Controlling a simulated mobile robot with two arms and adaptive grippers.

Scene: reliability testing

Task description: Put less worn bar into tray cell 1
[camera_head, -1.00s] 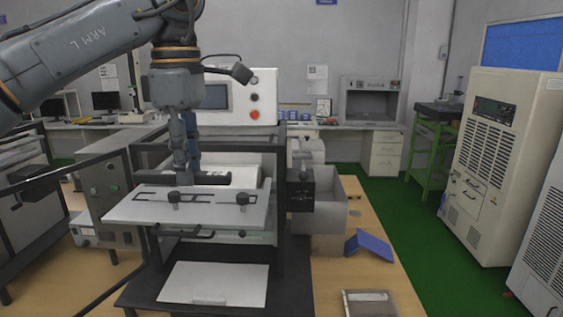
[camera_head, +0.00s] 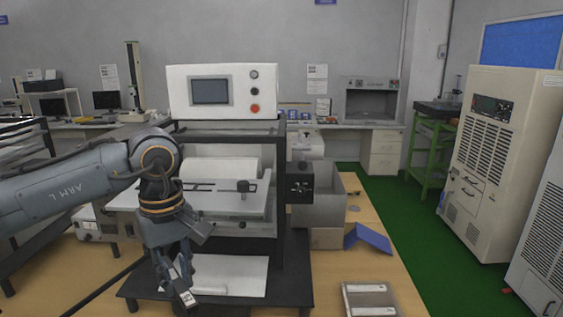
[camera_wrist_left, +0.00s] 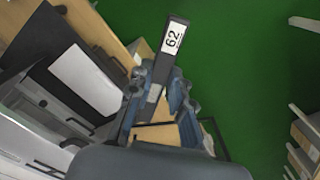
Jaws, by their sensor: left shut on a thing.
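My left gripper (camera_head: 178,277) is shut on a dark bar (camera_wrist_left: 160,72) with a white label reading 62. In the head view the held bar (camera_head: 188,298) hangs tilted downward in front of the test machine, over its front base. In the left wrist view the bar sticks out beyond the fingers, its end against the green floor. A shallow grey tray (camera_head: 345,300) lies on the wooden table at the lower right, apart from the bar. White strips show on it; its cell numbers cannot be read. My right gripper is not in view.
The test machine (camera_head: 212,125) with its metal plate (camera_head: 225,203) stands behind my left arm. A white sheet (camera_head: 235,272) lies on its black base (camera_head: 290,290). A grey bin (camera_head: 320,208) and a blue angled object (camera_head: 372,240) stand behind the tray. Table between base and tray looks clear.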

